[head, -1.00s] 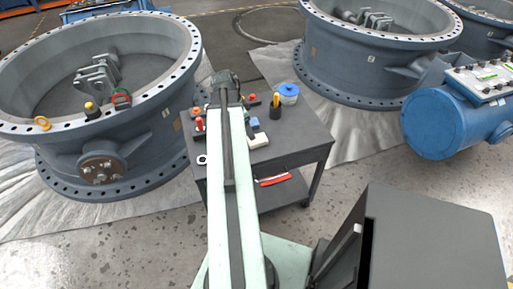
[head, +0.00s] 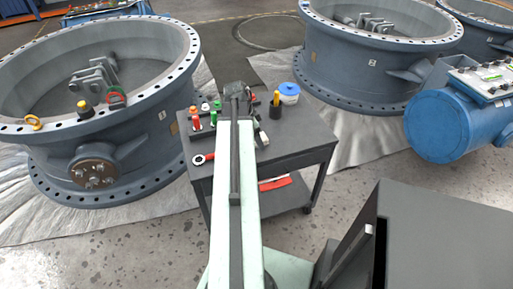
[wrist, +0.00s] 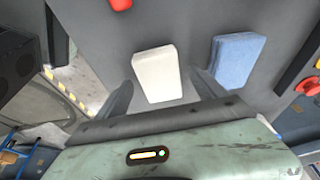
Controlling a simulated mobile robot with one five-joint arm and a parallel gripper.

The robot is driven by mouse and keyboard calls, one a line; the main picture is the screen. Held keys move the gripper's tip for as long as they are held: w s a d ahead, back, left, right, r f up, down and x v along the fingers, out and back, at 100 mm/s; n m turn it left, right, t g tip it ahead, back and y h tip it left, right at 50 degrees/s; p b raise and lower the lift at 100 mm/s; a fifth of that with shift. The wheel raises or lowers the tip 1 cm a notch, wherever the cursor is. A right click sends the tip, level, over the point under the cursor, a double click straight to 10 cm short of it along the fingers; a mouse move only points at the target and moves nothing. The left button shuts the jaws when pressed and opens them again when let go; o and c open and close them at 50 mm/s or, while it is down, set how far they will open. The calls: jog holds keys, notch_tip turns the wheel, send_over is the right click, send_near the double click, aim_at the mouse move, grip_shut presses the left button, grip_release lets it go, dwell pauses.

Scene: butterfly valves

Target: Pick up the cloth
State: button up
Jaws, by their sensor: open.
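In the wrist view a white folded pad (wrist: 158,74), which looks like a cloth, lies flat on the dark table top. A blue pad (wrist: 237,60) of similar shape and a rougher weave lies to its right. I cannot tell for sure which is the cloth. My gripper (wrist: 163,88) is open, one finger on each side of the white pad's near end, with nothing held. I cannot tell its height above the table. In the head view my gripper (head: 233,92) is over the table, and the arm hides the blue pad; a sliver of the white pad (head: 263,138) shows.
Large valves (head: 95,120) stand on both sides. A red item (head: 275,183) lies on the lower shelf.

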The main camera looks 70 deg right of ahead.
jog(key=c, duration=1.4)
notch_tip(320, 180, up, 10)
jog(key=p, duration=1)
jog(key=shift+c, duration=0.2)
